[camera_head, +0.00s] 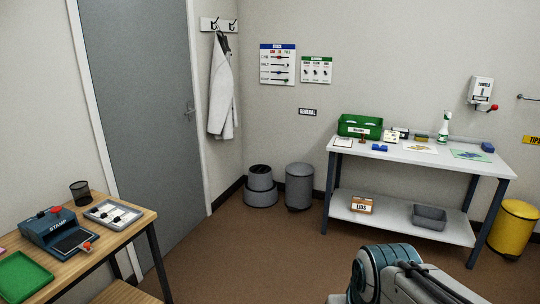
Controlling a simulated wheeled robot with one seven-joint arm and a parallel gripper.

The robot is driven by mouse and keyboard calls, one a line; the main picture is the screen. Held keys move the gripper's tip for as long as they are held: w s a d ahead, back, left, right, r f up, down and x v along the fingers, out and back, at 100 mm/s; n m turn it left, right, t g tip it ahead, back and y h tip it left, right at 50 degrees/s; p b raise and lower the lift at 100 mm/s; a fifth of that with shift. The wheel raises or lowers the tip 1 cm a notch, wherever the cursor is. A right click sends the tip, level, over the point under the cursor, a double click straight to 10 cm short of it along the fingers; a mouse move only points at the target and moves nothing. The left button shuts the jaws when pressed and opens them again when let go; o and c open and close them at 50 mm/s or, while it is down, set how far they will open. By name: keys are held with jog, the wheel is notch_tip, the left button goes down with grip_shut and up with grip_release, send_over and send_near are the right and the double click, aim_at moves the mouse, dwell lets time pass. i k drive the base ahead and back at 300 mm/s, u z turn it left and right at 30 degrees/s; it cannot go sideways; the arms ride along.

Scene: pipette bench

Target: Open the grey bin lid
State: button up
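A grey round bin (300,188) stands on the floor against the back wall, left of the white bench. Its grey lid (300,168) appears to lie flat on top, closed. A sign reading "GENERAL" (307,112) is on the wall above it. Part of my arm shows at the bottom of the view, well in front of the bin and to its right. My gripper's fingers are not visible.
A grey two-tiered round object (260,186) stands just left of the bin. The white bench (408,158) with a lower shelf is to the right, and a yellow bin (514,228) beyond it. A wooden desk (131,232) is at left. Brown floor (250,250) between is clear.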

aim_at(298, 170)
jog(key=i, duration=1.7)
jog(key=z, duration=0.4)
jog(key=i, duration=2.25)
jog(key=z, duration=0.25)
